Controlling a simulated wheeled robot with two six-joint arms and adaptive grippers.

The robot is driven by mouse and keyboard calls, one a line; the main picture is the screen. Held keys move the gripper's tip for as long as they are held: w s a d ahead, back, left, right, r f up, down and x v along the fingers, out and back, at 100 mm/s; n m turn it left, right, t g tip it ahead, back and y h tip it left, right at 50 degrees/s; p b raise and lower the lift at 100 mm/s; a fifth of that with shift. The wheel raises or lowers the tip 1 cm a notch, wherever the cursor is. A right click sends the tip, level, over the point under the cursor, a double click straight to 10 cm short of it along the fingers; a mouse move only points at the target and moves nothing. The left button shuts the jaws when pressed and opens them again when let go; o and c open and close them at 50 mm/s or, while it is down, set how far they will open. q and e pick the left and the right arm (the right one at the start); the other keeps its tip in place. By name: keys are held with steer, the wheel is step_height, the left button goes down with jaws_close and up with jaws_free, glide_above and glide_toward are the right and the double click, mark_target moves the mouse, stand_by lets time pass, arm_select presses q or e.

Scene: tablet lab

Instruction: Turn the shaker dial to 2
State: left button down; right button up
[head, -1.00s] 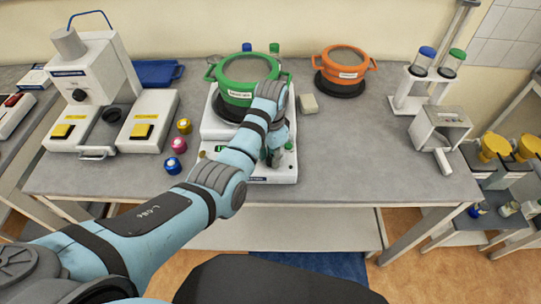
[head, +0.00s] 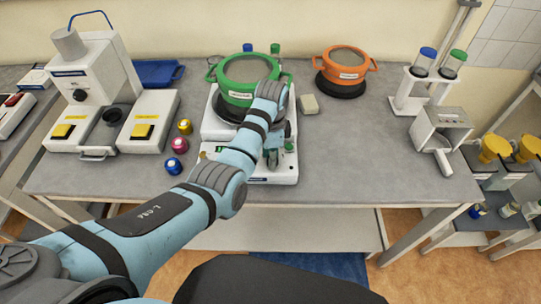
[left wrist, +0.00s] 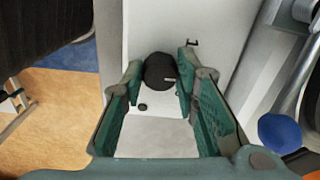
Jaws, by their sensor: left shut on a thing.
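The white shaker (head: 288,174) stands on the bench with a green lidded pot (head: 238,97) on top. My left gripper (head: 272,160) reaches down to the shaker's front panel, right of centre. In the left wrist view, its teal fingers (left wrist: 159,68) are shut around the black dial (left wrist: 158,73), one on each side. A short white mark on the dial points to the right in that view. In the head view the gripper hides the dial. My right gripper is not in view.
An orange pot (head: 343,70) on a dark base and a beige block (head: 309,104) lie right of the shaker. Yellow, pink and blue small jars (head: 180,146) stand to its left, near a white instrument (head: 90,90). The bench front right is clear.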

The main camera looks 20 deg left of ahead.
arm_select(q)
steer(key=shift+s+d+f, duration=0.1)
steer(key=shift+d, duration=0.05)
steer(key=c, duration=1.6)
jaws_free()
steer(key=o, duration=0.3)
steer(key=shift+d, duration=0.1)
steer(key=shift+o, duration=0.4)
steer(key=shift+w, duration=0.2)
step_height(320, 180, up, 8)
steer(key=shift+d+f, duration=0.1)
steer(key=shift+f, duration=0.15)
